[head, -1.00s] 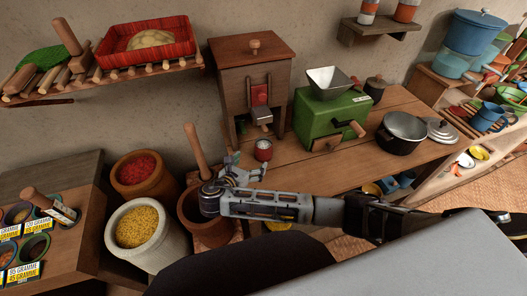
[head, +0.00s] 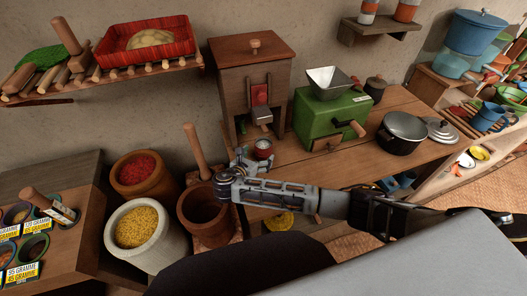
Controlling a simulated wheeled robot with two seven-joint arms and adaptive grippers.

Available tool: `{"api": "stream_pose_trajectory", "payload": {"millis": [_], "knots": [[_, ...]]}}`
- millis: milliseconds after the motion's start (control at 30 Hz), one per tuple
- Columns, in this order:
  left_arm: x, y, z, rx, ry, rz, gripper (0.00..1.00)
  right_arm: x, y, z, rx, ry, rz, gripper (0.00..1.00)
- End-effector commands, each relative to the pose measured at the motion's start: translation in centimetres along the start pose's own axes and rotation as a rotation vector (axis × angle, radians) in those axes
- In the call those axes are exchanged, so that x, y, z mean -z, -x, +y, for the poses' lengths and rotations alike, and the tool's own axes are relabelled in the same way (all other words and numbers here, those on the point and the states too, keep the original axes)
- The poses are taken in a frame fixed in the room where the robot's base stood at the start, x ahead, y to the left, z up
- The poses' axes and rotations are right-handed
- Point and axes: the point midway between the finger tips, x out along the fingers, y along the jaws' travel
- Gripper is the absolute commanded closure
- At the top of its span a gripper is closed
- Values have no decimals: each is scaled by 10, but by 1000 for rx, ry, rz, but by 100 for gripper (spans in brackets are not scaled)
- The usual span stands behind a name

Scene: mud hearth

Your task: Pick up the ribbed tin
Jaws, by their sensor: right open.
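A small red tin (head: 263,148) with a pale rim stands upright on the wooden counter, below the spout of the wooden dispenser box. It is the likeliest ribbed tin, but its ribs are too small to make out. My right gripper (head: 243,159) is open, just left of and in front of the tin. The picture is too small to tell whether a finger touches it. The tin's lower front is close behind the gripper. My left gripper is out of view.
The wooden dispenser box (head: 253,82) stands behind the tin, and a green grinder (head: 330,122) to its right. A mortar (head: 203,218) with a tall pestle (head: 196,150) stands left of my gripper. A pot (head: 402,133) sits farther right.

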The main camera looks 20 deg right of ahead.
Motion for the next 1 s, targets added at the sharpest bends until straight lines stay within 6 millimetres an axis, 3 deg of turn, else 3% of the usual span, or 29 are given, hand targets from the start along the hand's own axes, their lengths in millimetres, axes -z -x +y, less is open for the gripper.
{"api": "stream_pose_trajectory", "payload": {"millis": [500, 1000], "knots": [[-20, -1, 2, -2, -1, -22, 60, 2, -47, 2, 0, 0, -1, 13], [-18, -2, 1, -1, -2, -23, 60, 2, -50, 2, 0, 0, 0, 13]]}}
